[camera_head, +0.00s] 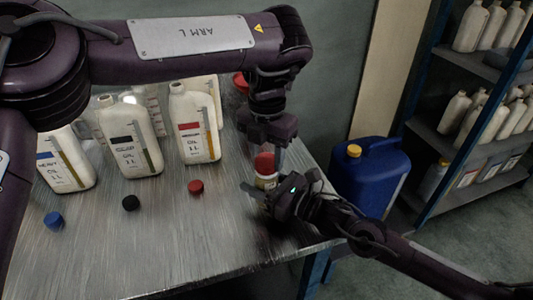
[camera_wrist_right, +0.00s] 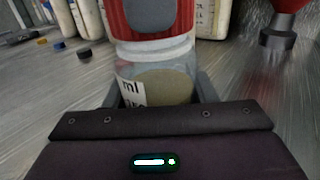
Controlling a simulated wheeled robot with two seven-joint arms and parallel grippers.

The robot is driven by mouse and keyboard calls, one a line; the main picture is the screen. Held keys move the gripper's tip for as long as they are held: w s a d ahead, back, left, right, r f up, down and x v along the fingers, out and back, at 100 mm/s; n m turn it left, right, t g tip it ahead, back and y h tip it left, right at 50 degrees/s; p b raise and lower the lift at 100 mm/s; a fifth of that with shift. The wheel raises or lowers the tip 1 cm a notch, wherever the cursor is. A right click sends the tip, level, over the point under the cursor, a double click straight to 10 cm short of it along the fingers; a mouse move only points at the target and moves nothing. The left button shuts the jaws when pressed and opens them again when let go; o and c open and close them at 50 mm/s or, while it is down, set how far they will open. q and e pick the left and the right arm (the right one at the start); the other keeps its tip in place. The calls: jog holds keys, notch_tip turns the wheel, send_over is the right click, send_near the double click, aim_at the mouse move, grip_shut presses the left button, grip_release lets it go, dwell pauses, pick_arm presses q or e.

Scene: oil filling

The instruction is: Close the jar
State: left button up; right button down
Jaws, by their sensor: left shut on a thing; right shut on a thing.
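The jar (camera_head: 266,181) stands upright near the table's right edge, with a white neck band and yellowish oil inside; it also shows in the right wrist view (camera_wrist_right: 158,85). Its red ribbed lid (camera_head: 264,162) is at the top of the neck, seen large in the right wrist view (camera_wrist_right: 117,20). I cannot tell how tightly it sits. My left gripper (camera_head: 268,150) comes down from above and is shut on the lid; a grey finger pad covers the lid's front. My right gripper (camera_head: 264,190) is shut around the jar's body from the front right.
Oil bottles with blue, black and red labels (camera_head: 195,128) stand at the back left of the table (camera_head: 150,235). Blue (camera_head: 53,220), black (camera_head: 131,203) and red (camera_head: 196,187) caps lie before them. A blue canister (camera_head: 368,180) stands beyond the right edge.

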pick_arm(q)
jog(key=m, duration=2)
jog(key=shift+m, duration=0.4)
jog(key=o, duration=1)
jog(key=shift+s, duration=0.1)
notch_tip(320, 180, up, 12)
